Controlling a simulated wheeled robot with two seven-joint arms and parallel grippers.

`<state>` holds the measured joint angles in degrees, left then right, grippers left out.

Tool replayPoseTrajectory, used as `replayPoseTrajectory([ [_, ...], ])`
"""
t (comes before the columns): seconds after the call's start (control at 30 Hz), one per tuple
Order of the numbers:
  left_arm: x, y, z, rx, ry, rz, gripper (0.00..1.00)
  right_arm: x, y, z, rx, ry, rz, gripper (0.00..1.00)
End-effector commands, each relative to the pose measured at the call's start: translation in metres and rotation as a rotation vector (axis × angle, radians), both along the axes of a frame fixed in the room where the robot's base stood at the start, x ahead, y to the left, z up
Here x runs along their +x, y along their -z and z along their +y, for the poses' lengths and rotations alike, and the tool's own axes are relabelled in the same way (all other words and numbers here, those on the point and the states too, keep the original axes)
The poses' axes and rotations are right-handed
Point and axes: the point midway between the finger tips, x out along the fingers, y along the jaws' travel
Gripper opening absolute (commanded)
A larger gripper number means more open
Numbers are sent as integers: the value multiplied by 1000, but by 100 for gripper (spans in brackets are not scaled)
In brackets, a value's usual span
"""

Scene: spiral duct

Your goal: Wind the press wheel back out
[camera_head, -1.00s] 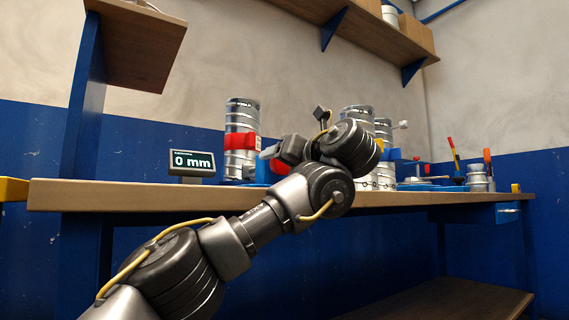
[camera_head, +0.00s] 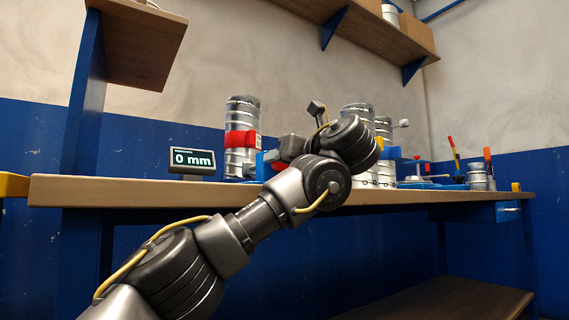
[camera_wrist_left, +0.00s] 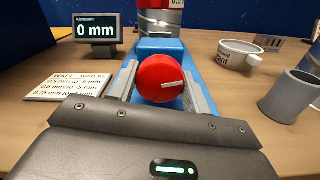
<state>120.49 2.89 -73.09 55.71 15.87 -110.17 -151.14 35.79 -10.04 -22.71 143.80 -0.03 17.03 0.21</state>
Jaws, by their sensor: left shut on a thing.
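The red press wheel (camera_wrist_left: 160,79) has a white line on its face and sits at the front of a blue press body (camera_wrist_left: 163,47) in the left wrist view. My left gripper (camera_wrist_left: 161,84) is shut on the wheel, with a grey finger on each side of it. The display (camera_head: 192,160) reads 0 mm. My right gripper is not in view.
A ribbed metal duct (camera_head: 242,140) with a red band stands behind the press. A printed card (camera_wrist_left: 68,86) lies left of the wheel. A white ring-shaped dish (camera_wrist_left: 239,54) and a grey cup (camera_wrist_left: 290,97) stand to the right. More ducts stand further right on the bench (camera_head: 120,196).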

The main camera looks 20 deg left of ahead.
Motion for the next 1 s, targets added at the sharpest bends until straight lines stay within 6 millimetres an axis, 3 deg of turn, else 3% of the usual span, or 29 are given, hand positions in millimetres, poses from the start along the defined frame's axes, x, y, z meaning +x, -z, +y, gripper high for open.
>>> replayPoseTrajectory([
  [0.5,0,-1,0,-222,1,-268,25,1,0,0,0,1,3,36],
  [1.0,-1,-1,0,-282,1,-341,25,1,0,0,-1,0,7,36],
])
